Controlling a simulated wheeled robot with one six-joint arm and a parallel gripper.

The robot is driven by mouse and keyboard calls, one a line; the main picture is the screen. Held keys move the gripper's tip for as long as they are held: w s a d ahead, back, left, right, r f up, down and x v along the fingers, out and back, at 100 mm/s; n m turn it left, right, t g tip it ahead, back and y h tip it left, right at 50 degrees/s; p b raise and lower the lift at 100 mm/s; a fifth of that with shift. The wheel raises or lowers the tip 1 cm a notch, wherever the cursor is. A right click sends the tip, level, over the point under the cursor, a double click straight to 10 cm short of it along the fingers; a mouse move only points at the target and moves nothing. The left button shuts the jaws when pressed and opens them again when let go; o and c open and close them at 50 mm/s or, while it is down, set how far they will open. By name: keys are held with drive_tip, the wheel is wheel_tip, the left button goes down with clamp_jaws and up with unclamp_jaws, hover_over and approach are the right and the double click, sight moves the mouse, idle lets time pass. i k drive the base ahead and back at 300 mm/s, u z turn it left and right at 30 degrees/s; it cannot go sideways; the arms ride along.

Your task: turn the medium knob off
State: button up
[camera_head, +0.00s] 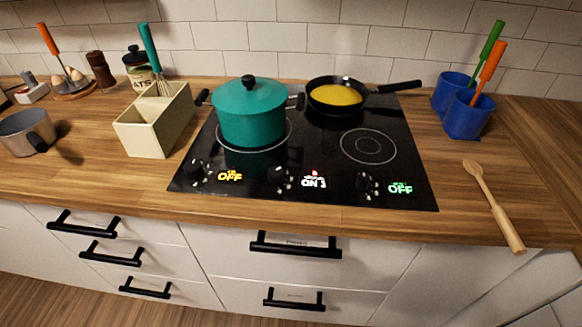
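A black glass cooktop (330,193) is set in the wooden counter, with three black knobs in a row along its front edge. The middle knob (279,176) has a lit white "ON" label with a small red mark above it, just to its right. The left knob (196,170) has a yellow "OFF" label beside it. The right knob (364,182) has a green "OFF" label beside it. My gripper is not in view, and nothing covers the knobs.
A teal lidded pot (250,115) stands behind the left and middle knobs. A black pan (335,113) with yellow food is at the back. A cream holder (150,133) stands to the left, a wooden spoon (498,215) to the right. Black drawer handles (295,244) protrude below the counter.

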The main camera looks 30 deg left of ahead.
sight(275, 173)
drive_tip(key=u, duration=0.05)
drive_tip(key=k, duration=0.2)
drive_tip(key=u, duration=0.95)
drive_tip(key=i, duration=0.5)
